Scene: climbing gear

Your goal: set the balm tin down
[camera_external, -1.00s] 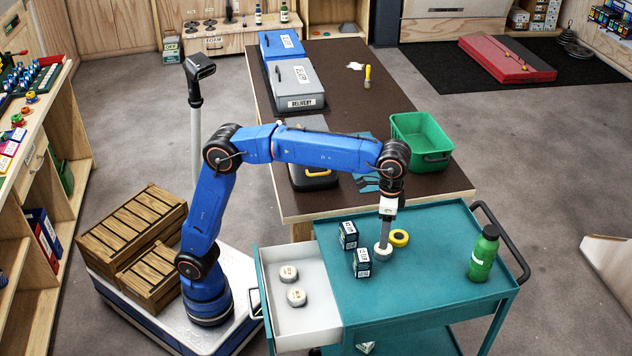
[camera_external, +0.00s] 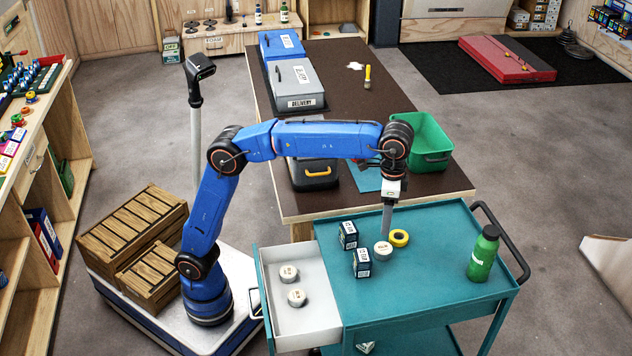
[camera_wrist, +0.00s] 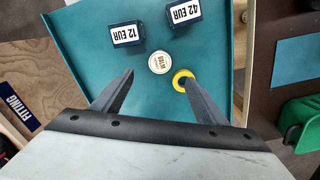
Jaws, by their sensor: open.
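The balm tin (camera_external: 383,249), a small round white tin, stands on the top of the teal cart (camera_external: 420,290). In the wrist view its lid with the word BALM (camera_wrist: 160,63) faces the camera, beyond my fingertips. My gripper (camera_external: 386,228) is just above the tin, pointing down. In the wrist view my gripper (camera_wrist: 157,80) has its two fingers spread wide with nothing between them. A yellow tape roll (camera_external: 399,238) lies right beside the tin; the right finger partly covers it in the wrist view.
Two dark boxes with price labels (camera_external: 348,235) (camera_external: 362,263) stand left of the tin. A pale open drawer (camera_external: 300,320) at the cart's left holds two similar tins. A green bottle (camera_external: 484,253) stands at the right. The cart top's front middle is clear.

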